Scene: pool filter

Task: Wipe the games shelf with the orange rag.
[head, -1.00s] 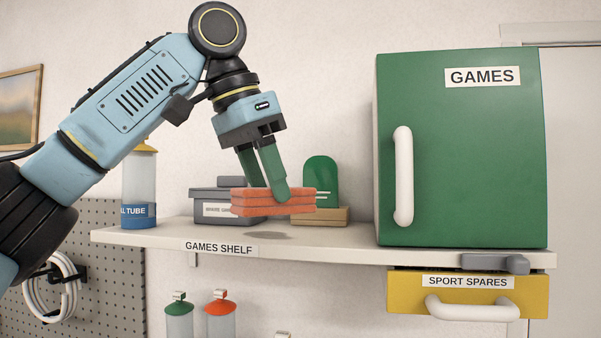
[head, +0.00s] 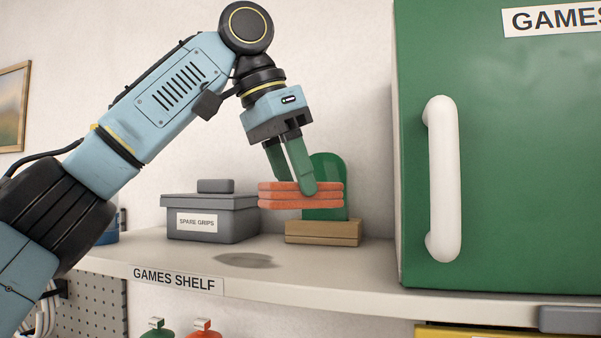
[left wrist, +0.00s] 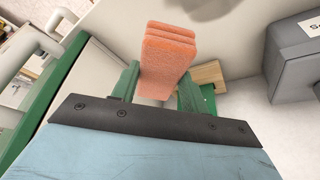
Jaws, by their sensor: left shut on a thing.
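My left gripper (head: 292,178) is shut on the folded orange rag (head: 300,203) and holds it in the air above the games shelf (head: 190,262). The rag also shows between the green fingers in the left wrist view (left wrist: 166,60). A dark grey smudge (head: 246,260) lies on the shelf top below and to the left of the rag; whether it is a stain or a shadow I cannot tell. The shelf's front edge bears a GAMES SHELF label (head: 174,279). My right gripper is in neither view.
A grey SPARE GRIPS box (head: 212,232) and a green rounded piece on a wooden block (head: 322,238) stand at the back of the shelf. A green GAMES cabinet (head: 490,200) with a white handle (head: 442,180) fills the right end. The shelf's front middle is clear.

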